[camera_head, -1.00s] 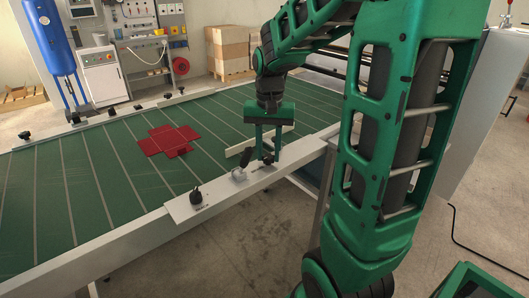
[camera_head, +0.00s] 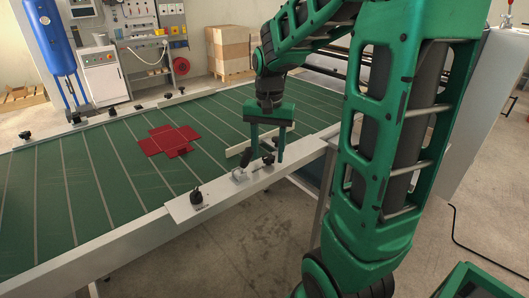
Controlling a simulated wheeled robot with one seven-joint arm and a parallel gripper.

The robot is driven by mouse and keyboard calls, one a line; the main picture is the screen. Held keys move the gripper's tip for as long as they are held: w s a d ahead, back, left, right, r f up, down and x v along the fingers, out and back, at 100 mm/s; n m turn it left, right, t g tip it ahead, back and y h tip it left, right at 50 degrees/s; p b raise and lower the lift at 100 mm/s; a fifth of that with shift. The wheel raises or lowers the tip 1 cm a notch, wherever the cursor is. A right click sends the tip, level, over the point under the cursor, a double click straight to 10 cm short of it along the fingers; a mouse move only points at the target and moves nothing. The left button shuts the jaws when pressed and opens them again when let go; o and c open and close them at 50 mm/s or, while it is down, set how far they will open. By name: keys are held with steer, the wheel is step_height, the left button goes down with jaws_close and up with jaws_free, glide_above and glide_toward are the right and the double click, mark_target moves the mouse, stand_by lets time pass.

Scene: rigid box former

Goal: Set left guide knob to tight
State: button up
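Two black knobs stand on the near rail of the green table. One knob (camera_head: 197,197) is toward the lower left, with nothing of mine near it. The other knob (camera_head: 268,159) is farther right, beside a small grey bracket (camera_head: 240,175) and a pale guide bar (camera_head: 237,150). My gripper (camera_head: 267,155) points down at this right knob, with one finger on either side of it in the picture. The fingers are apart. I cannot tell whether they touch the knob, or how far the knob is turned.
Red flat box blanks (camera_head: 170,140) lie on the green table (camera_head: 90,200). More dark knobs (camera_head: 76,118) stand along the far rail. A white cabinet (camera_head: 103,80) and stacked cartons (camera_head: 230,48) stand behind. The floor in front of the near rail is clear.

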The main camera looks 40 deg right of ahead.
mark_target(268, 156)
step_height(268, 156, up, 11)
stand_by(0.7)
steer(key=shift+f, duration=0.15)
steer(key=s+f+n, duration=0.1)
steer(key=s+f, duration=0.2)
steer(key=s, duration=0.4)
steer(key=s+f+n, duration=0.1)
steer(key=s+f, duration=0.3)
steer(key=s, duration=0.2)
steer(key=s+a+f+n, duration=0.1)
steer(key=s+f, duration=0.3)
steer(key=s, duration=0.3)
steer(key=shift+s+n, duration=0.3)
steer(key=shift+s, duration=0.05)
steer(key=shift+f, duration=0.1)
